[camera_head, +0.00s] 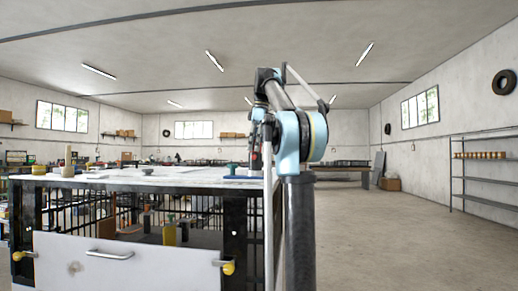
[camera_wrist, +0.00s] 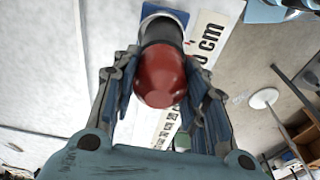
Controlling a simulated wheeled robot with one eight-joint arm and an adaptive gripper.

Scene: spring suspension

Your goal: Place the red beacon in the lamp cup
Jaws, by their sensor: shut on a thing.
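The red beacon (camera_wrist: 162,76) has a rounded red top and sits between the fingers of my gripper (camera_wrist: 161,92) in the wrist view. My gripper is shut on it. A dark grey cylinder (camera_wrist: 161,32) adjoins the red part on its far side. I cannot tell whether this is the beacon's base or the lamp cup. A blue-bordered plate (camera_wrist: 181,17) shows behind the cylinder. In the head view my gripper (camera_head: 256,162) is low over the right end of the table top, with a small red patch at it. No lamp cup is clearly identifiable.
The white table top (camera_head: 150,178) carries a green knob (camera_head: 231,168) on a blue base and a pale cone (camera_head: 68,162) at left. A printed strip marked "cm" (camera_wrist: 208,38) lies beside the beacon. Open floor (camera_head: 400,235) lies to the right, before a metal shelf (camera_head: 484,178).

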